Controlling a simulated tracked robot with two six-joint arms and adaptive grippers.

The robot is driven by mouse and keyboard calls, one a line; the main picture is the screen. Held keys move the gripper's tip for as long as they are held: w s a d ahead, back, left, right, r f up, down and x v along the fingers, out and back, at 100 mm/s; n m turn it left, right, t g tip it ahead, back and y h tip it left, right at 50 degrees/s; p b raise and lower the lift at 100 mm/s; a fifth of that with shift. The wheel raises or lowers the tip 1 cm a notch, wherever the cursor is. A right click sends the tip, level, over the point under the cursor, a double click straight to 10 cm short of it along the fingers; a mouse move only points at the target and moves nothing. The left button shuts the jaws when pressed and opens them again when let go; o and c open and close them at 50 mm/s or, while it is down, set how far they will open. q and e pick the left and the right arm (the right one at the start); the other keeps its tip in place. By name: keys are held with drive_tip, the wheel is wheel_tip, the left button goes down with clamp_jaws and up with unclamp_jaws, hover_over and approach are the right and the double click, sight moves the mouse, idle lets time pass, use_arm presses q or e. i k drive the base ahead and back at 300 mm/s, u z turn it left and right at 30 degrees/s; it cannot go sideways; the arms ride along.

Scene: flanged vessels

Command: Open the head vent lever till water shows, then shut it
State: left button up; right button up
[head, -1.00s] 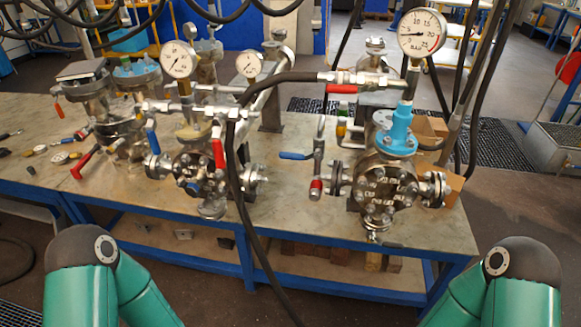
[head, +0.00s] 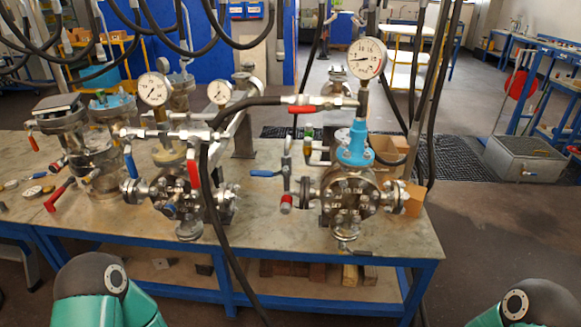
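A flanged vessel (head: 352,207) with a light blue head piece (head: 353,145) and a pressure gauge (head: 366,58) on top stands at the right of the bench. A hose fitting with a red lever (head: 301,109) joins it near the top. A blue-handled lever (head: 263,173) and a red-tipped lever (head: 287,203) are at its left side. A second vessel (head: 178,200) in the middle has a red lever (head: 194,173) and a blue lever (head: 130,163). I cannot tell which lever is the head vent. No water shows. Both my grippers are out of view.
A steel-topped bench (head: 270,225) with a blue frame carries the vessels. A black hose (head: 222,250) hangs across its front. More vessels (head: 85,150) and loose parts crowd the left end. A steel box (head: 524,158) stands on the floor at right.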

sight(285, 172)
drive_tip(key=z, duration=0.25)
drive_tip(key=i, duration=0.9)
drive_tip(key=u, duration=0.3)
